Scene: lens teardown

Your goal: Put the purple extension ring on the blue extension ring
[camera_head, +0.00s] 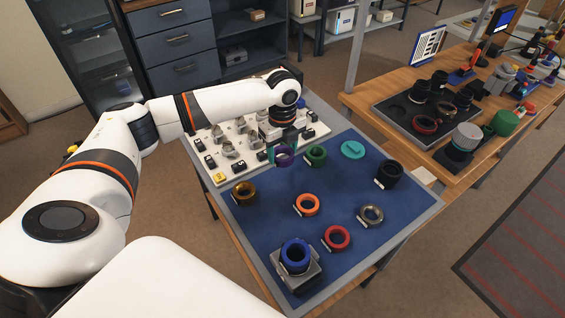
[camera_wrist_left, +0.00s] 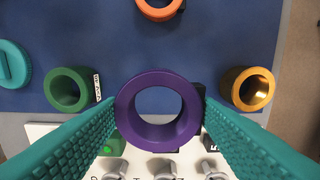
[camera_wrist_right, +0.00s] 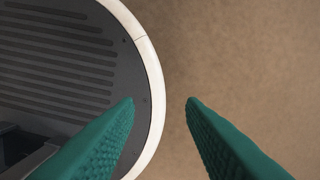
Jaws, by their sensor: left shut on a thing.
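The purple extension ring (camera_wrist_left: 157,138) is between the teal fingers of my left gripper (camera_wrist_left: 159,110), which is shut on it. In the head view the ring (camera_head: 283,155) is at the back edge of the blue mat, by the white tray. It appears raised above the surface. The blue extension ring (camera_head: 295,254) sits upright on a grey block-like holder (camera_head: 299,276) at the mat's front corner, well apart from the left gripper. My right gripper (camera_wrist_right: 160,100) is open and empty over the floor beside my own base, and is not in the head view.
The blue mat (camera_head: 262,227) also bears a green ring (camera_head: 316,155), gold ring (camera_head: 244,192), orange ring (camera_head: 307,204), red ring (camera_head: 336,237), olive ring (camera_head: 371,214), black ring (camera_head: 390,173) and teal cap (camera_head: 353,149). A white tray (camera_head: 213,161) of small parts lies behind.

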